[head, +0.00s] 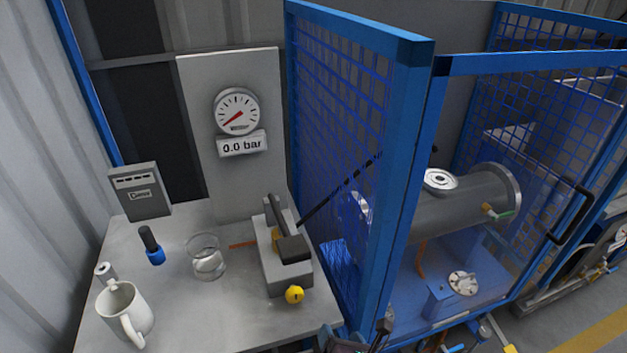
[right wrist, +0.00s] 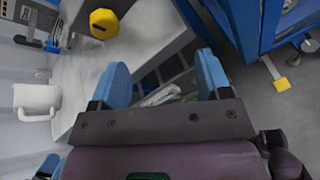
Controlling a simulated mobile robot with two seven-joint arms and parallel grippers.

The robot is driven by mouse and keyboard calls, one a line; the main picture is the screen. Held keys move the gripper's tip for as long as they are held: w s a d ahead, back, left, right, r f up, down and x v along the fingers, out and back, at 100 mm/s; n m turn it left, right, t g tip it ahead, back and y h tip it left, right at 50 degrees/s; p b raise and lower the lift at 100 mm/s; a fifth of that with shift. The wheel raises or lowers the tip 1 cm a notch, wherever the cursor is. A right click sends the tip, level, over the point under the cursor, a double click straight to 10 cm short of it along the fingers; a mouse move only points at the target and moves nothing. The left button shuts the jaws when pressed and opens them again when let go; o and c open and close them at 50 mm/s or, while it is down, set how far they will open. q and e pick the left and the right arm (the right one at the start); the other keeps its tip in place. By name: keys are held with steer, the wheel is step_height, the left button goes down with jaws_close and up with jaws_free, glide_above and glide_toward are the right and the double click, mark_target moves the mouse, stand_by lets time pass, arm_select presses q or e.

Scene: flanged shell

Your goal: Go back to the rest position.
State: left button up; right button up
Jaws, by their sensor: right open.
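My right gripper (right wrist: 162,63) is open in the right wrist view. Its two blue fingers stand apart with nothing held between them. It is close to the front edge of the grey bench (right wrist: 140,40), with drawers or shelves below showing between the fingers. In the head view only a dark part of my right arm shows at the bottom edge, right of the bench. My left gripper is in neither view. The grey flanged shell (head: 450,212) lies inside the blue cage, apart from my right gripper.
On the bench stand a white mug (head: 125,312), a glass (head: 206,256), a blue-black marker-like item (head: 151,246) and a grey pump block (head: 284,262) with a yellow knob (head: 294,295). The gauge (head: 237,111) reads 0.0 bar. A blue mesh panel (head: 340,90) borders the bench.

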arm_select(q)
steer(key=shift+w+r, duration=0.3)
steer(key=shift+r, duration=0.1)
arm_select(e)
steer(key=s+d+m+h, duration=0.1)
steer(key=s+d+m, duration=0.4)
steer(key=d+m, duration=0.4)
steer(key=s+d+m+g+h, duration=0.1)
steer(key=s+d+m, duration=0.5)
steer(key=m, duration=1.5)
steer(key=d, duration=0.3)
steer(key=shift+m, duration=0.3)
